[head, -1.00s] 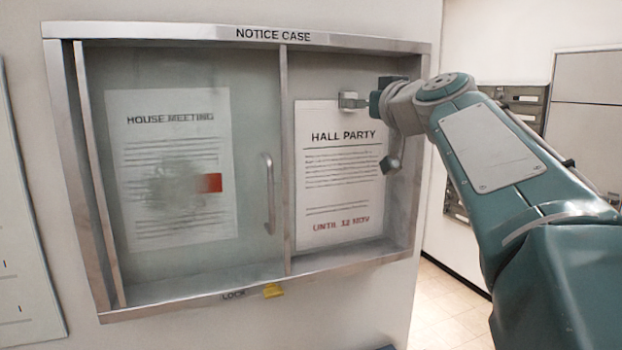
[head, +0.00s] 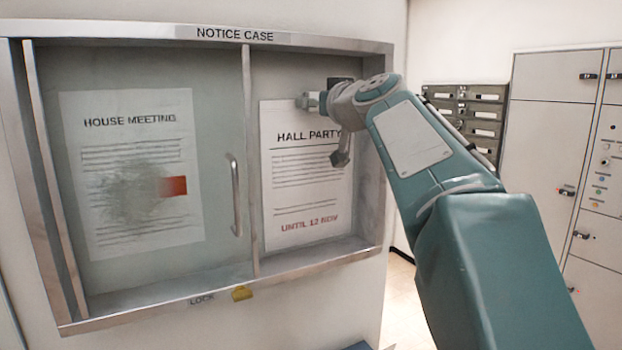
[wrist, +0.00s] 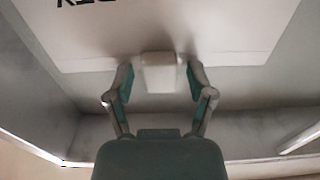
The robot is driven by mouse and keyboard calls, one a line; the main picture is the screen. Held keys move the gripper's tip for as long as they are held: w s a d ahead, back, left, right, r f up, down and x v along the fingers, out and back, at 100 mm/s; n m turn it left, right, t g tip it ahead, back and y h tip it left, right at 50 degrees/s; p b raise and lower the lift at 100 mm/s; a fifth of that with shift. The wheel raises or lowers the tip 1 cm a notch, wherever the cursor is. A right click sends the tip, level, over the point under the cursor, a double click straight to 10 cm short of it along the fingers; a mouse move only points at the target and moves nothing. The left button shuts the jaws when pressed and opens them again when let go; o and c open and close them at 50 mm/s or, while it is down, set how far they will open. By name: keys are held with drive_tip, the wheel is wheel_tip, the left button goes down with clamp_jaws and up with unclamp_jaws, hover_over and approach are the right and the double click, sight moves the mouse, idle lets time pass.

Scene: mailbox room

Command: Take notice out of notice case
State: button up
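The notice case (head: 247,150) is on the wall, with a grey metal frame. Its right half stands open and shows the white "HALL PARTY" notice (head: 305,195) flat against the back. A small pale block (head: 303,101) sits at the notice's top edge. My gripper (head: 318,103) is inside the open half at that edge. In the wrist view the notice (wrist: 210,22) is upside down. The gripper's two fingers (wrist: 158,78) are open on either side of the pale block (wrist: 158,72), with a small gap at the left finger.
A glass pane with a handle (head: 236,195) covers the "HOUSE MEETING" sheet (head: 130,215) in the left half. A yellow lock piece (head: 242,293) is on the bottom frame. Mailboxes (head: 475,115) and lockers stand at the right.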

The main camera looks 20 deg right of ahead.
clamp_jaws()
drive_tip(key=shift+s, duration=1.65)
drive_tip(key=s, duration=0.6)
drive_tip(key=shift+s+d, duration=0.15)
drive_tip(key=shift+s, duration=0.25)
